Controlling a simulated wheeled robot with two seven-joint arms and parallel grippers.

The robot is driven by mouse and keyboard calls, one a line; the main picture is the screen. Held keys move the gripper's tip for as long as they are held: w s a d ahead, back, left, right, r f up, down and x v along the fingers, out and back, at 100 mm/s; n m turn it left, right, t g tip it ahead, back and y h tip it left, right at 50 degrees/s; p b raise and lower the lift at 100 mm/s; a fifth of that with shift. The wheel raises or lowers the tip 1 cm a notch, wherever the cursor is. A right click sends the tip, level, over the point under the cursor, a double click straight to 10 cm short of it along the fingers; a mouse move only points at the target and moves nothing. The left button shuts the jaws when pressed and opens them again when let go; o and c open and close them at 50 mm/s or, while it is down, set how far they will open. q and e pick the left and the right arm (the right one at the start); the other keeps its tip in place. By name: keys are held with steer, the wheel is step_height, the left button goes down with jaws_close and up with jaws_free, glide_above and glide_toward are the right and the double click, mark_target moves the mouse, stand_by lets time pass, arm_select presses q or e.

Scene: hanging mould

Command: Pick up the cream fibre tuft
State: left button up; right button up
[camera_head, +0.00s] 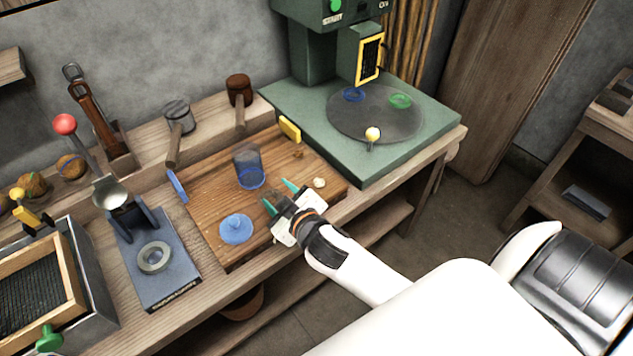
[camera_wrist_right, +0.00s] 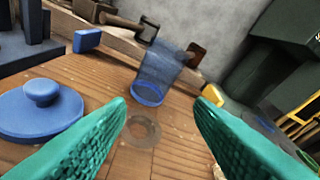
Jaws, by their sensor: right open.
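The cream fibre tuft (camera_head: 319,183) is a small pale lump on the wooden board (camera_head: 207,207), near its right end. My right gripper (camera_head: 278,196) is open with teal fingers, low over the board and to the left of the tuft. Nothing shows between its fingers in the head view. In the right wrist view, a pale bit (camera_wrist_right: 217,172) at the bottom edge beside the right finger may be the tuft, mostly hidden. My left gripper is not in view.
A clear blue-rimmed cylinder (camera_head: 249,168) stands on the board beyond the gripper. A blue knobbed lid (camera_head: 236,229) lies to its left. A faint clear ring (camera_wrist_right: 143,131) lies between the fingers' lines in the wrist view. A green press (camera_head: 300,103) stands at the back right.

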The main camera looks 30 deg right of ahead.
steer(key=w+a+r+n+t+y, duration=0.1)
steer(key=w+a+r+n+y, duration=0.2)
steer(key=a+r+n+y, duration=0.4)
steer(key=w+a+r+n+y, duration=0.2)
steer(key=a+r+n+y, duration=0.2)
steer(key=r+n+y, duration=0.4)
steer(key=n+g+h, duration=1.1)
steer(key=g+h, duration=0.4)
steer(key=g, duration=0.1)
glide_above(319, 179)
steer(key=f, duration=1.5)
steer(key=shift+w+a+b, duration=0.1)
steer(key=shift+w+b, duration=0.15)
steer(key=shift+b, duration=0.1)
steer(key=shift+s+f+p, duration=0.15)
steer(key=shift+f+p, duration=0.05)
steer(key=shift+f, duration=1.15)
steer(key=shift+s+f+p, duration=0.15)
steer(key=shift+f, duration=1.15)
jaws_close()
